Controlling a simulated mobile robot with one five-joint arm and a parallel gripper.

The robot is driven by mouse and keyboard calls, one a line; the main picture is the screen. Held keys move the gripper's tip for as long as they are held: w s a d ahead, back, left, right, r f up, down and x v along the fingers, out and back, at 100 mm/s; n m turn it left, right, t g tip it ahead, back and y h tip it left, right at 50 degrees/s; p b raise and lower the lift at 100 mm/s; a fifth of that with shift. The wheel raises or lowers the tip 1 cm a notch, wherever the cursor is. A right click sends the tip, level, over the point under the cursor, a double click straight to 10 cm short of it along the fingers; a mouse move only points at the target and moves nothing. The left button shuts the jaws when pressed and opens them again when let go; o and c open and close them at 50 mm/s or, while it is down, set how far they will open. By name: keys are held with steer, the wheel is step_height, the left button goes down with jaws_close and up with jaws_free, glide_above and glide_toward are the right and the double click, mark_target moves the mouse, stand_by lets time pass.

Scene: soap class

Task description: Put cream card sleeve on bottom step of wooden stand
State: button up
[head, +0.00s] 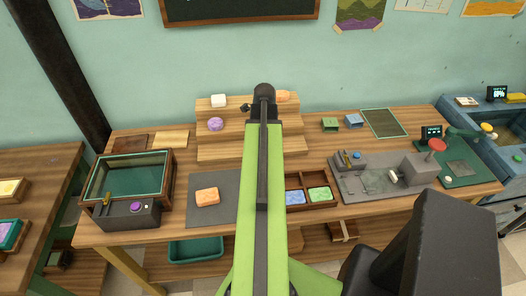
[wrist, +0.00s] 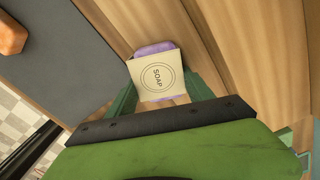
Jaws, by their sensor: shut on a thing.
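My gripper is shut on the sleeve. In the head view my arm hides the gripper and the sleeve. The wooden stand (head: 225,151) has steps and stands at the back of the table. A white soap (head: 218,101) and an orange soap (head: 283,96) are on its top step, a purple round soap (head: 215,124) on a lower one. The visible bottom step is bare.
A grey mat (head: 226,211) with an orange soap bar (head: 207,196) lies left of my arm. A glass-sided basin (head: 127,178) stands further left. A divided wooden tray (head: 321,206) with blue and green soaps and a grey press station (head: 366,183) are on the right.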

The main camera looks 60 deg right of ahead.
steer(key=shift+f, duration=0.15)
steer(key=o, duration=1.3)
step_height(320, 180, up, 12)
steer(key=p, duration=1.2)
steer(key=shift+r, duration=0.25)
